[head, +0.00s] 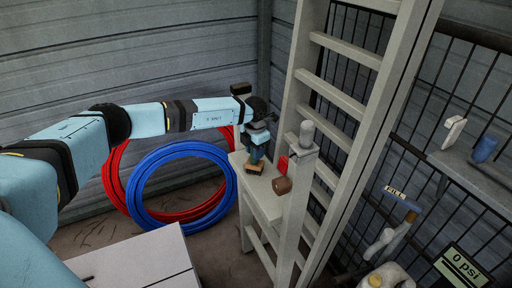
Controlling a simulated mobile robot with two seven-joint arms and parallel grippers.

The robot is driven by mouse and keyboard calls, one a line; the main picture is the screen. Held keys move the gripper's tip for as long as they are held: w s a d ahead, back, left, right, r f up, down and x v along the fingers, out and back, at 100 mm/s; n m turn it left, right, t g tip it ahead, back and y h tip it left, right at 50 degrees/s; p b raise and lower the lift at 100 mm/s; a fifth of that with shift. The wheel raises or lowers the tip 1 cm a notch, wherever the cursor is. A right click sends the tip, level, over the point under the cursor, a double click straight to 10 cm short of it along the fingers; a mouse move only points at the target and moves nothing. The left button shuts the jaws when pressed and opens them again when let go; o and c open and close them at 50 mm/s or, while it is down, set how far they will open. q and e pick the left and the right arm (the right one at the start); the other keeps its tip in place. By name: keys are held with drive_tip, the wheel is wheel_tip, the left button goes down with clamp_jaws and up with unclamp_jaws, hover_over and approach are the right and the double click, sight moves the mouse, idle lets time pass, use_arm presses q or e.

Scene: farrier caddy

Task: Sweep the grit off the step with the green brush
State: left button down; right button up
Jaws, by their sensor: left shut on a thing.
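My left arm comes in from the left, and its gripper (258,148) points down over the pale step (264,197) beside the ladder. The gripper is shut on a small brush (254,168) with tan bristles. The brush is upright, bristles down, at or just above the far left part of the step top; contact cannot be told. Its handle is mostly hidden by the gripper, and its green colour is hard to make out. No grit can be made out on the step at this size. My right gripper is out of view.
A white ladder (345,103) and a post (292,215) stand right of the step. A brown cylinder (282,185) and a red item (283,163) are by the post. Blue (133,187) and red (111,180) hose coils lie behind. A white box (140,262) is in front.

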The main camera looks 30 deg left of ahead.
use_arm(q)
drive_tip(key=shift+s+d+p, duration=0.25)
drive_tip(key=shift+s+p, duration=0.25)
drive_tip(key=shift+s, duration=0.45)
drive_tip(key=shift+w+a+f+b, duration=0.1)
drive_tip(key=shift+w+a+b, duration=0.1)
drive_tip(key=shift+w+b, duration=0.55)
drive_tip(key=shift+w+a, duration=0.15)
drive_tip(key=shift+w, duration=0.5)
drive_tip(key=shift+w+r, duration=0.1)
drive_tip(key=shift+r, duration=0.1)
drive_tip(key=shift+b, duration=0.35)
